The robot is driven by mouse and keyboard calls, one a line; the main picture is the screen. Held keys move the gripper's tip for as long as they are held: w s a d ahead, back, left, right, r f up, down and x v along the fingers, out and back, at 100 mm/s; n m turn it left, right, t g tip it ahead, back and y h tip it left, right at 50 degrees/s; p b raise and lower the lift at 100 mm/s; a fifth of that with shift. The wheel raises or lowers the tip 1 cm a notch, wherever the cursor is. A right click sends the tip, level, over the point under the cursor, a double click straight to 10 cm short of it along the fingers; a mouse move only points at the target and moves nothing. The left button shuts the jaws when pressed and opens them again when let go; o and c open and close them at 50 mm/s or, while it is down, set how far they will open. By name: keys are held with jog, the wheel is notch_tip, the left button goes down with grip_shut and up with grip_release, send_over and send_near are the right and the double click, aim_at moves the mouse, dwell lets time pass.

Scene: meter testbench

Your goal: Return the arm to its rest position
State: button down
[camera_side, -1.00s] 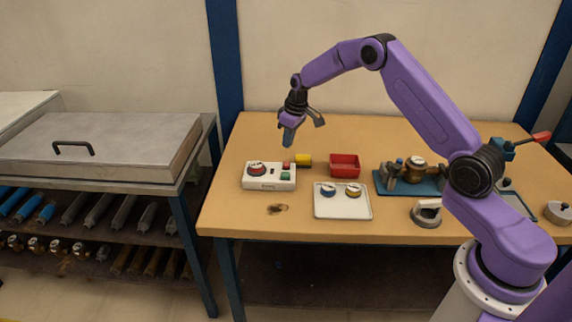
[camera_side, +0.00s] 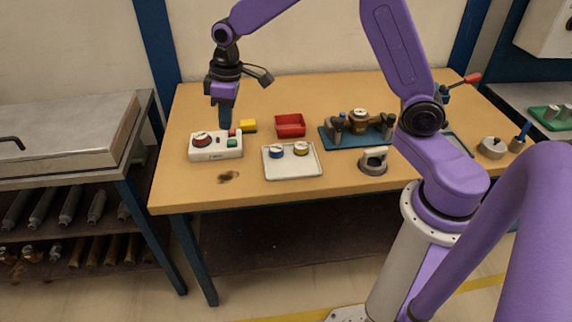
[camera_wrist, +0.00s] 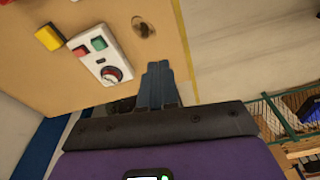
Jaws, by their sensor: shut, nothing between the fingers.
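My gripper (camera_side: 225,124) is shut and empty, with its fingers pointing straight down in the side view. The fingertips appear just behind or above a white control box (camera_side: 206,155) with a red dial, a red button and a green button; I cannot tell the exact height. In the wrist view, the two blue-grey fingers (camera_wrist: 159,66) lie side by side. The control box (camera_wrist: 108,46) shows there to the left of the fingertips, apart from them. The arm is bent, its upper part cut off by the top edge of the side view.
On the wooden table (camera_side: 190,190) are a yellow block (camera_side: 248,126), a red bin (camera_side: 290,126), a white tray (camera_side: 292,170) with two round parts, a blue fixture plate (camera_side: 345,143) and a grey clamp-like part (camera_side: 374,162). A dark stain (camera_side: 229,177) marks the front left.

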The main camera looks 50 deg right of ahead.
jog(key=s+a+r+n, duration=0.1)
jog(key=s+r+n, duration=0.1)
jog(key=s, duration=0.8)
jog(key=s+a+r+n, duration=0.1)
jog(key=s+r, duration=0.1)
jog(key=s, duration=0.7)
jog(key=s+d+n, duration=0.1)
jog(key=s+d, duration=0.2)
jog(key=s, duration=0.4)
jog(key=s+d+n+g, duration=0.1)
jog(key=s+d, duration=0.2)
jog(key=s, duration=0.3)
jog(key=shift+s+f+h, duration=0.25)
jog(key=shift+s+h, duration=0.1)
jog(key=shift+h, duration=0.05)
